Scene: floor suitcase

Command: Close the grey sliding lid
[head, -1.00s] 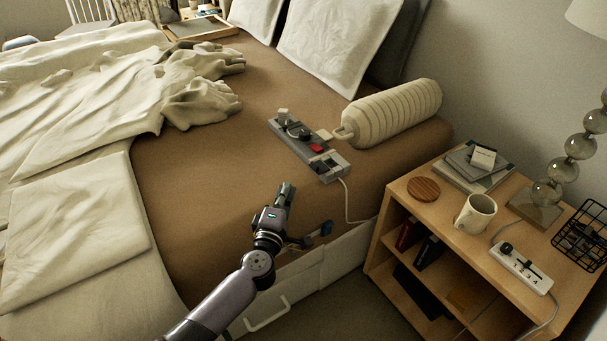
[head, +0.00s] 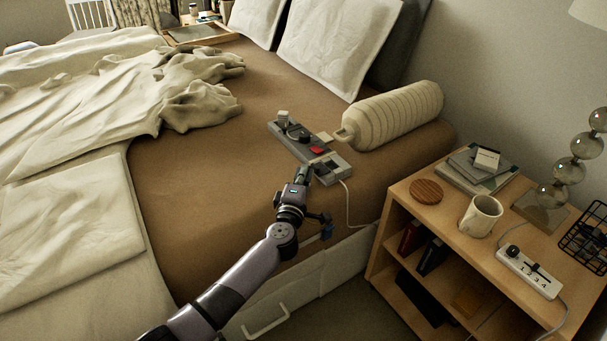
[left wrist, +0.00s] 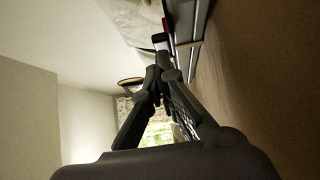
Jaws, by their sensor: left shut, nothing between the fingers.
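A long grey box (head: 300,146) with several controls lies on the brown bed, near the bolster. It carries an upright light grey block, a dark round knob and a red button (head: 317,150). The grey sliding lid seems to be the flat piece (head: 330,163) at the box's near end, partly hidden by my gripper. My left gripper (head: 304,172) is shut and empty, its tips at the near left edge of that end. I cannot tell whether they touch. In the left wrist view, the shut fingers (left wrist: 160,78) point toward the box's side (left wrist: 187,58).
A ribbed cream bolster (head: 392,115) lies right behind the box. A white cable runs from the box down the bed's side. A wooden nightstand (head: 440,205) with a mug (head: 479,215) stands at the right.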

